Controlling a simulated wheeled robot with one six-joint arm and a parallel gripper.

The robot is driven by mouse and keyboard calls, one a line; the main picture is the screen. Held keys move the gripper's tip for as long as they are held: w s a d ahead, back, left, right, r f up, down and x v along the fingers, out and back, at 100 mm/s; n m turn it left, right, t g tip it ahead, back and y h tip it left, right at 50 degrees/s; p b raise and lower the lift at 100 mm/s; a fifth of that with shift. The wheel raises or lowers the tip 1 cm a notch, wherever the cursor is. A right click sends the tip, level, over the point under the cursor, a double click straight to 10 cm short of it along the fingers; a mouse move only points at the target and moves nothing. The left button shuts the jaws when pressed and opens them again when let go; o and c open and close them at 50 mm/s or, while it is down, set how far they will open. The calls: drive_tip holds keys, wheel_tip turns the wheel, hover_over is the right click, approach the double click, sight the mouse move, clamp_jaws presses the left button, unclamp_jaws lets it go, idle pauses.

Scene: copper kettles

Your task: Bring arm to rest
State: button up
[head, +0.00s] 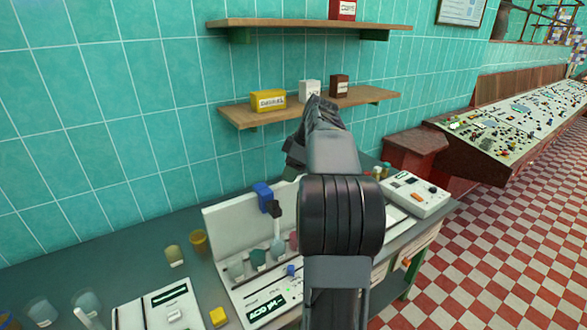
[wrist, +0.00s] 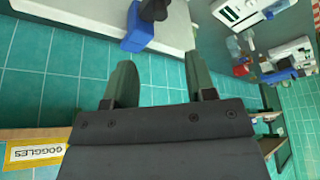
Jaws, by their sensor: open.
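My arm stands in the middle of the head view, reaching up and forward over the bench toward the tiled wall. Its far end overlaps the lower shelf in the picture, and its own links largely hide the fingers there. In the wrist view my gripper (wrist: 160,76) is open, its two dark green fingers apart. Nothing is between them; teal wall tiles show behind the gap. The wrist picture looks turned over, with the bench equipment at the top.
A lower shelf (head: 240,117) holds a yellow goggles box (head: 267,101), a white box (head: 309,88) and a dark box (head: 339,86). Below, a bench (head: 150,251) carries a white apparatus (head: 240,220) with a blue part (head: 262,196), beakers and an instrument (head: 416,194). Checkered floor lies right.

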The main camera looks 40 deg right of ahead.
drive_tip(key=shift+s+d+r, duration=0.1)
drive_tip(key=shift+s+r, duration=0.05)
drive_tip(key=shift+r, duration=0.3)
idle(0.4)
drive_tip(key=s+a+f+m+h, duration=0.25)
drive_tip(key=a+f+m, duration=0.25)
drive_tip(key=f+m, duration=0.3)
drive_tip(key=s+a+f, duration=0.1)
drive_tip(key=s+a, duration=0.3)
drive_tip(key=a, duration=0.3)
drive_tip(key=s+a, duration=0.3)
drive_tip(key=a, duration=0.4)
drive_tip(key=s+a+f+t, duration=0.1)
drive_tip(key=s+a, duration=0.3)
drive_tip(key=a, duration=0.3)
drive_tip(key=shift+s+a+f+n, duration=0.25)
drive_tip(key=shift+s+f+n, duration=0.05)
drive_tip(key=shift+s, duration=0.05)
